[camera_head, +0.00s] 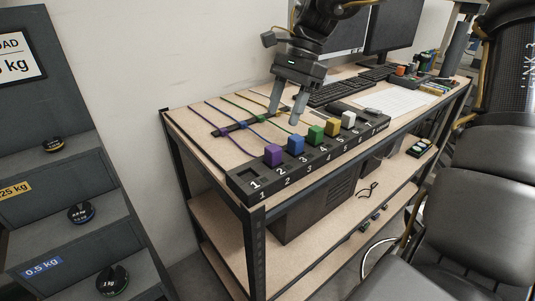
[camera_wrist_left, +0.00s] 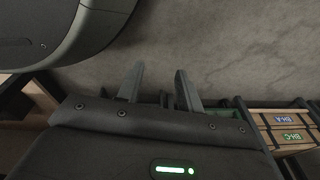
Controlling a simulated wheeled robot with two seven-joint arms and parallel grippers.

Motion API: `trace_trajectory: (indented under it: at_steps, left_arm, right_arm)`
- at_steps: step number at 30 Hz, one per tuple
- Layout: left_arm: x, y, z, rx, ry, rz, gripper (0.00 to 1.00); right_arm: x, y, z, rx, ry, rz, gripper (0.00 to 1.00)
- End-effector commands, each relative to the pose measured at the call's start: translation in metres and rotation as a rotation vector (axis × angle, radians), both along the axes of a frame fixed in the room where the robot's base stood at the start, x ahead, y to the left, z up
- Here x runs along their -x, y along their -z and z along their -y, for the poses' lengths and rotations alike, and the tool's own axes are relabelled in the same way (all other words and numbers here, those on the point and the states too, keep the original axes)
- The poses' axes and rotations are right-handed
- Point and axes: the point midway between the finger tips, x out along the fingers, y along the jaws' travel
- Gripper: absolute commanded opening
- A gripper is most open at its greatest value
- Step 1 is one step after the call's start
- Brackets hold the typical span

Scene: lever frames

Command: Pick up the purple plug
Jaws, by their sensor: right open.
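The purple plug (camera_head: 272,155) stands upright at the near left of the row, in the black numbered block (camera_head: 246,188) on the workbench, at the position marked 2. The square slot marked 1 beside it is empty. My right gripper (camera_head: 284,117) points down over the bench, behind the row of plugs and apart from the purple plug. Its two fingers are spread with nothing visible between them. My left gripper (camera_wrist_left: 160,69) shows in the left wrist view, fingers apart and empty, facing a grey floor-like surface. The purple plug is not in that view.
Blue (camera_head: 296,146), green (camera_head: 316,133), yellow (camera_head: 332,127) and white (camera_head: 348,120) plugs stand in the same block. Coloured cables run over the bench behind it. Keyboards (camera_head: 330,92) and monitors (camera_head: 396,24) are farther back. A black chair (camera_head: 405,190) stands at right.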

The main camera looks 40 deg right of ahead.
Motion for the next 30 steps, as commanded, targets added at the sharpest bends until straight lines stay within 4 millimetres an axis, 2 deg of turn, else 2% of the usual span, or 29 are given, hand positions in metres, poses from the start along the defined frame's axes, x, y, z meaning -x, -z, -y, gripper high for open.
trace_trajectory:
  at_steps: [3, 7, 17, 25, 30]
  left_arm:
    - [-0.005, -0.003, 0.003, 0.003, -0.001, 0.005, 0.36]
    - [-0.007, -0.007, 0.004, 0.005, -0.002, 0.006, 0.36]
    - [-0.009, -0.009, 0.005, 0.006, -0.002, 0.008, 0.36]
    - [-0.002, -0.004, 0.003, 0.004, -0.002, -0.003, 0.36]
    - [0.0, -0.003, 0.003, 0.004, -0.002, -0.005, 0.36]
  right_arm:
    - [0.003, 0.02, -0.006, -0.004, 0.002, -0.004, 0.53]
    - [0.002, 0.036, -0.014, -0.002, 0.001, -0.003, 0.53]
    - [0.002, 0.049, -0.021, -0.003, -0.001, -0.002, 0.53]
    - [0.006, 0.083, -0.04, -0.002, -0.001, -0.004, 0.53]
    - [0.006, 0.091, -0.043, -0.001, 0.0, -0.001, 0.53]
